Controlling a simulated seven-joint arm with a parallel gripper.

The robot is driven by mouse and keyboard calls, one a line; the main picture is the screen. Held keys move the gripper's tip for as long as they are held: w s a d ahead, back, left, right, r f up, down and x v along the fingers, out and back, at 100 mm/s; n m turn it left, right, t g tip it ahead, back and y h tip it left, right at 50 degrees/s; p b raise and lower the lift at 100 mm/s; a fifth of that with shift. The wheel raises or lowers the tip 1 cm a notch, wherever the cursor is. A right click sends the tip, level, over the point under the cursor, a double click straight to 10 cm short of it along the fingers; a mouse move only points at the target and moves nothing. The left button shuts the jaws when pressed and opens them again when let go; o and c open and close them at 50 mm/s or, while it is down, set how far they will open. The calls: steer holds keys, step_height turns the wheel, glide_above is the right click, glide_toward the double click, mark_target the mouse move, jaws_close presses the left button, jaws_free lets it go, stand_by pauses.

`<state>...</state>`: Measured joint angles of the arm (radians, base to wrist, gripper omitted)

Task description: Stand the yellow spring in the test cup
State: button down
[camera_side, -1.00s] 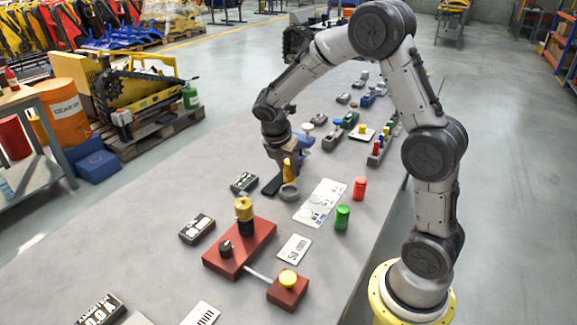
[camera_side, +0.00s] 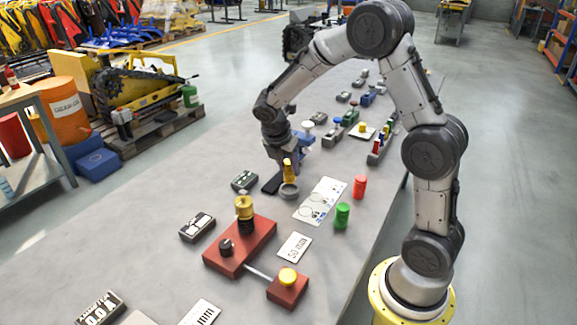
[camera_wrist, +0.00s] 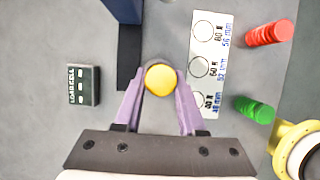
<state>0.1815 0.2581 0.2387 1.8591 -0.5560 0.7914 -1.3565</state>
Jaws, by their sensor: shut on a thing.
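The yellow spring (camera_side: 289,169) is upright between the fingers of my gripper (camera_side: 284,163). In the wrist view its round yellow top (camera_wrist: 161,79) shows between the two purple fingers of my gripper (camera_wrist: 160,86). The test cup (camera_side: 289,191) is a small grey ring-shaped cup directly below the spring in the side view. The spring's lower end meets the cup's rim in that picture; I cannot tell whether it is inside or just above.
A dark pad (camera_side: 271,185) and a small display box (camera_side: 244,181) are left of the cup. A white card with circles (camera_side: 320,202), a red spring (camera_side: 360,187) and a green spring (camera_side: 342,216) are to the right. A red block fixture (camera_side: 240,248) stands in front.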

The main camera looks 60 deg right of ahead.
steer(key=shift+f, duration=1.8)
stand_by(1.0)
jaws_free()
stand_by(0.6)
steer(key=shift+r, duration=0.1)
stand_by(0.4)
steer(key=shift+r, duration=3.45)
